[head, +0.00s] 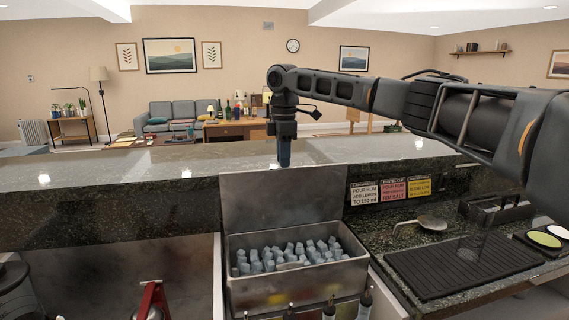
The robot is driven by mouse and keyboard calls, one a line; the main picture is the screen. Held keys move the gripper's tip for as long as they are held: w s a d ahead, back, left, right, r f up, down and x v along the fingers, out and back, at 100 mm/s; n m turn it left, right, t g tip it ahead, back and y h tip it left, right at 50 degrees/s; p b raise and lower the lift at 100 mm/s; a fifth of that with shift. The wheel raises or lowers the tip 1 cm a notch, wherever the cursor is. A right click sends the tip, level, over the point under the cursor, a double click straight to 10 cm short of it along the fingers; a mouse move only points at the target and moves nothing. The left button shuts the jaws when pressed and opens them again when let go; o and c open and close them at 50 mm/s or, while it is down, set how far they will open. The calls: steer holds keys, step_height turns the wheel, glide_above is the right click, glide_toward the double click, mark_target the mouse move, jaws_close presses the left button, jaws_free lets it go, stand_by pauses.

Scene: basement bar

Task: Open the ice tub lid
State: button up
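The steel ice tub (300,283) is set in the lower counter, and grey ice cubes (290,255) fill it in plain view. Its steel lid (270,205) stands raised at the tub's back edge, close to the front of the raised bar counter. My gripper (284,163) points down at the lid's top edge, near its middle. The fingertips overlap that edge in the picture; I cannot tell whether they touch it. The fingers show as one narrow dark shape, so their opening is hidden.
The raised stone bar counter (110,178) runs behind the lid. Bottle tops (330,308) stand before the tub. A red-handled tool (150,300) is lower left.

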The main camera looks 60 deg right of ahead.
steer(key=shift+f, duration=1.3)
steer(key=shift+c, duration=0.5)
jaws_close()
steer(key=shift+w, duration=0.1)
